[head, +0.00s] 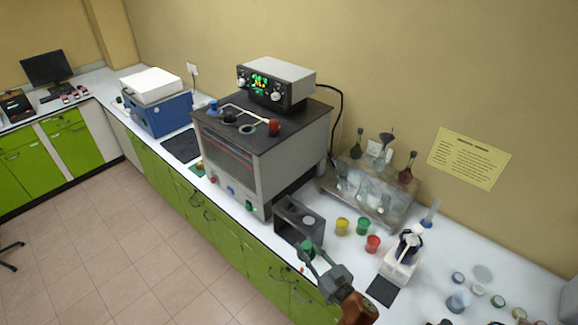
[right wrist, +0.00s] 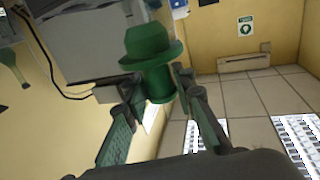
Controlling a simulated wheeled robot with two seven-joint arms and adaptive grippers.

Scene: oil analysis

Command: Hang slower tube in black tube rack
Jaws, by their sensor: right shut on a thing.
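The black tube rack (head: 290,232) stands on the white counter near its front edge, just right of the large grey machine. A round opening shows in its top. My right gripper (head: 312,256) is in front of the rack, near the counter's front edge, shut on a green-topped tube (head: 307,246). In the right wrist view the tube (right wrist: 150,48) shows a wide, brimmed green top and a short green body between the fingers (right wrist: 165,105). The tube's lower part is hidden. I cannot tell whether it touches the rack. My left gripper is out of view.
The large grey machine (head: 248,185) stands left of the rack. Yellow (head: 342,226), green (head: 362,226) and red (head: 373,243) cups stand to its right, by a glassware stand (head: 372,190) and a white device (head: 399,262). Small containers sit farther right.

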